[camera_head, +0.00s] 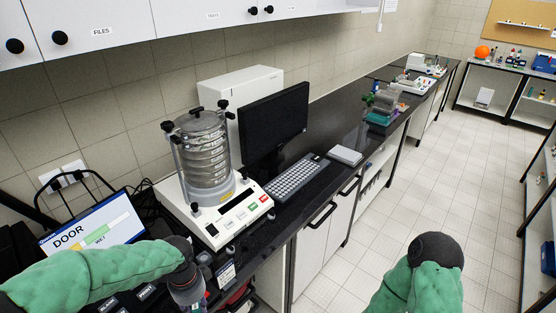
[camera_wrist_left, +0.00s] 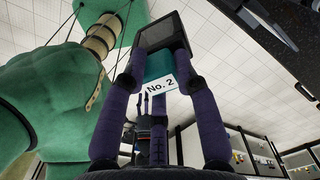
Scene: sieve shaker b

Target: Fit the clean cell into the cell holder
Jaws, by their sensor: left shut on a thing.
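In the left wrist view my left gripper (camera_wrist_left: 160,72) is shut on a dark block with a teal part (camera_wrist_left: 158,64) and a white label (camera_wrist_left: 160,85) reading "No. 2". I cannot tell whether this is the clean cell. In the head view my left gripper (camera_head: 187,290) is at the bottom edge, in front of the counter; its fingertips and load are not clear there. Behind the held block, the left wrist view shows what looks like my right gripper (camera_wrist_left: 154,103), small, its fingers apart. I cannot make out the cell holder in either view.
A sieve shaker (camera_head: 205,160) stands on its white control base (camera_head: 240,215). A screen (camera_head: 95,228) reading "DOOR", a black monitor (camera_head: 273,125), a keyboard (camera_head: 297,178) and a small white box (camera_head: 345,155) are nearby. The tiled floor (camera_head: 400,200) is clear to the right.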

